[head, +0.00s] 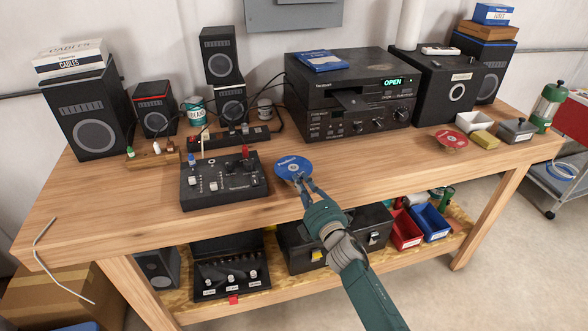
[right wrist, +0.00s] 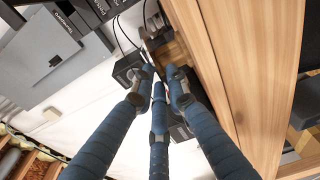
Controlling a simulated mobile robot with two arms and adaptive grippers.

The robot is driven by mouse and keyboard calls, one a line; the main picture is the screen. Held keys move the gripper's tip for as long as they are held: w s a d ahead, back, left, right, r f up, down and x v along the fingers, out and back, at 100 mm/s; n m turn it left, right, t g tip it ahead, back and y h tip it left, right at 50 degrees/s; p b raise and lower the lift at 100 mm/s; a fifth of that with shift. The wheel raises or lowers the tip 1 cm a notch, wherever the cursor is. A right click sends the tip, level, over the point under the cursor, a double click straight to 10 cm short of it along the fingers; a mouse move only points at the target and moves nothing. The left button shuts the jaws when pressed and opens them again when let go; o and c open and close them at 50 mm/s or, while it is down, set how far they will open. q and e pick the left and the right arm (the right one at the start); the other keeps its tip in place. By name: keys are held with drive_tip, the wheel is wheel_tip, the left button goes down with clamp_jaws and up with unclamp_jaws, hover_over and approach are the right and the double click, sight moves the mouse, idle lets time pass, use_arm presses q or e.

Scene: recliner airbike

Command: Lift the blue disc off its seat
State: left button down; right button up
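The blue disc (head: 293,167) shows its round printed face near the front edge of the workbench, right of the black control box. My right gripper (head: 303,184) reaches up to it from below right, with its fingertips at the disc's lower edge. In the right wrist view the blue fingers (right wrist: 160,80) come close together at their tips; I cannot make out the disc's face there. Whether the fingers pinch the disc or only stand beside it is unclear. The seat under the disc is mostly hidden. My left gripper is out of view.
A black control box (head: 224,181) stands left of the disc, and a black player with an open tray (head: 352,101) behind it. A red disc (head: 451,138) sits farther right. The bench top (head: 375,165) between the discs is clear.

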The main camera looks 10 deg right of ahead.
clamp_jaws()
drive_tip(key=shift+r+p, duration=0.65)
drive_tip(key=shift+r, duration=0.1)
idle(0.3)
drive_tip(key=shift+r+p, duration=1.35)
drive_tip(key=shift+r, duration=0.15)
